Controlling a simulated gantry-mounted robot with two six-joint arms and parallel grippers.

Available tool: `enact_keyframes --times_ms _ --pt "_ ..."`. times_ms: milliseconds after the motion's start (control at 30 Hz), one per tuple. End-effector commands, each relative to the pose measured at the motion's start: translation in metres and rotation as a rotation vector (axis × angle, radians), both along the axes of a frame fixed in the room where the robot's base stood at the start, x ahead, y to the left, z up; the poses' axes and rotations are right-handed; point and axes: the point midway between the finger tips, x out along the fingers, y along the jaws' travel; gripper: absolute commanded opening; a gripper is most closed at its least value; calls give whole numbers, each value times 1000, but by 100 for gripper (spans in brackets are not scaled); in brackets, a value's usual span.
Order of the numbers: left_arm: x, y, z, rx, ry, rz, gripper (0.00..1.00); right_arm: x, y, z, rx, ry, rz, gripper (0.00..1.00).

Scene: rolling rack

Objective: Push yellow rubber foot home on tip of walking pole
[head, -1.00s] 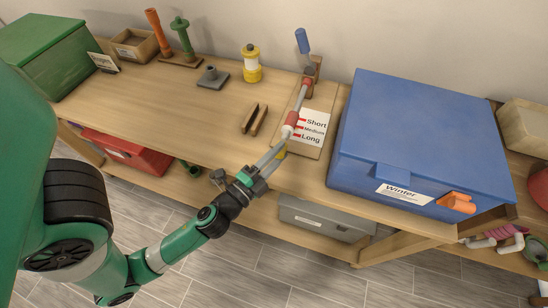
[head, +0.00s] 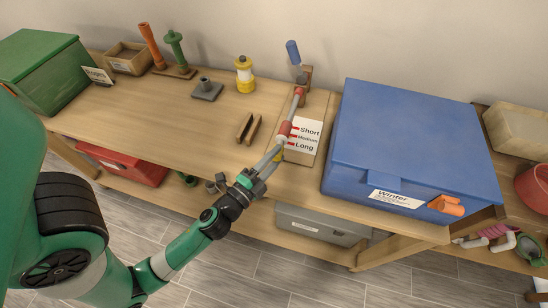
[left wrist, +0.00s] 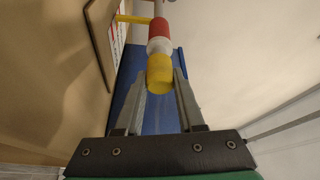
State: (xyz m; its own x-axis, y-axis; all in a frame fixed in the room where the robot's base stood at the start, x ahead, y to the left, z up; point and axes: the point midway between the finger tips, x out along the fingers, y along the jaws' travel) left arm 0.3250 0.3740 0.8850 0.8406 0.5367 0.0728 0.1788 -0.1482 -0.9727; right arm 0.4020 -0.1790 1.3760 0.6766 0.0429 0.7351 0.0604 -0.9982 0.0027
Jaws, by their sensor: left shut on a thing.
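The walking pole (head: 294,108) slants down towards me from a brown holder (head: 304,78) on the bench, with a blue handle (head: 292,50) at its far end. It has red bands and a white band (head: 281,138) near the tip. My left gripper (head: 276,150) is at the tip end. In the left wrist view, the yellow rubber foot (left wrist: 160,74) is at the near end of the pole, between the fingertips of my left gripper (left wrist: 160,88), which is shut on it. The white band (left wrist: 160,47) shows directly beyond the foot. My right gripper is out of view.
A board marked Short, Medium, Long (head: 303,150) lies under the pole. A large blue box (head: 410,130) stands to its right. A brown slotted block (head: 247,127), a yellow-white bottle (head: 245,75) and a grey base (head: 207,90) stand left. The bench's front left is clear.

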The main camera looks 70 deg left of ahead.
Motion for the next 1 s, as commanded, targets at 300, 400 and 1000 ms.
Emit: enact_keyframes --times_ms 300,400,1000 --pt "6 8 1 0 -1 1 0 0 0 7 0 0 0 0" --pt "8 10 1 1 -1 0 0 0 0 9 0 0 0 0" --pt "13 19 0 1 -1 0 73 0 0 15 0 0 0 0"
